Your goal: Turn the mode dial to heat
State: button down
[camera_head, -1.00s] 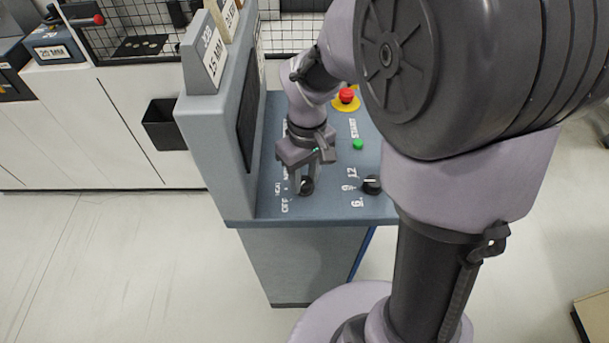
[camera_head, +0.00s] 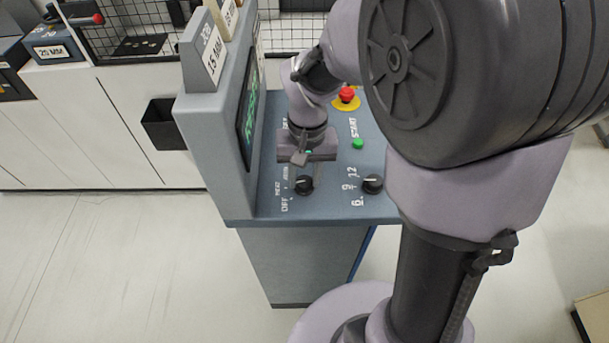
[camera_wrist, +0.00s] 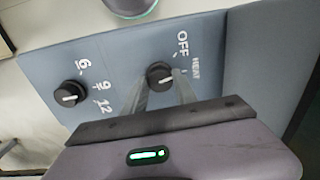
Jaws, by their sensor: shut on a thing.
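The mode dial (camera_head: 304,186) is a round black knob with a white mark, near the front edge of the blue-grey control panel (camera_head: 337,209). OFF and HEAT labels lie to its left in the head view; another label beside them is too small to read. The dial also shows in the wrist view (camera_wrist: 159,76), with OFF and HEAT printed beside it. I cannot tell exactly which label its mark meets. My gripper (camera_head: 304,181) reaches down over it. In the wrist view my gripper (camera_wrist: 162,84) has its fingers on either side of the dial, shut on it.
A second black dial (camera_head: 372,184), labelled 6, 9 and 12, sits to the right. A green START button (camera_head: 358,144) and a red emergency button (camera_head: 347,96) are farther back. The upright housing with a lit screen (camera_head: 249,110) stands close on the left.

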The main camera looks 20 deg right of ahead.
aim_at(307, 181)
jog(key=shift+m, duration=1)
jog(key=c, duration=1)
grip_release()
jog(key=shift+o, duration=0.2)
notch_tip(307, 181, up, 18)
jog(key=p, duration=0.6)
jog(key=shift+s+d+f, duration=0.15)
jog(key=shift+d+f, duration=0.05)
jog(key=shift+f, duration=0.05)
